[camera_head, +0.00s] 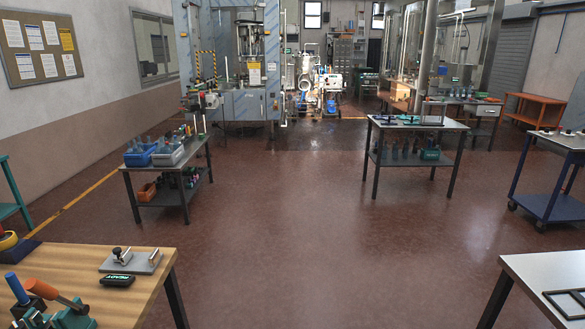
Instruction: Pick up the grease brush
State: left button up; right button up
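I cannot pick out a grease brush for certain in the head view; things on the farther tables are too small to tell. Neither of my grippers is in view.
A grey two-level table (165,166) at the left holds blue and grey bins and bottles. Another table (417,123) stands at the back right, with a blue cart (548,204) at the right. A white table (545,268) fills the lower right corner. The middle floor (330,235) is clear.

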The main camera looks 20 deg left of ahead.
aim_at(17, 290)
jog(key=i+j+u, duration=0.2)
jog(key=i, duration=1.4)
jog(key=i+u, duration=0.2)
jog(key=u, duration=0.15)
jog(key=i+l+u, duration=0.2)
jog(key=u, duration=0.15)
jog(key=i+l+u, duration=0.15)
jog(key=u, duration=2.05)
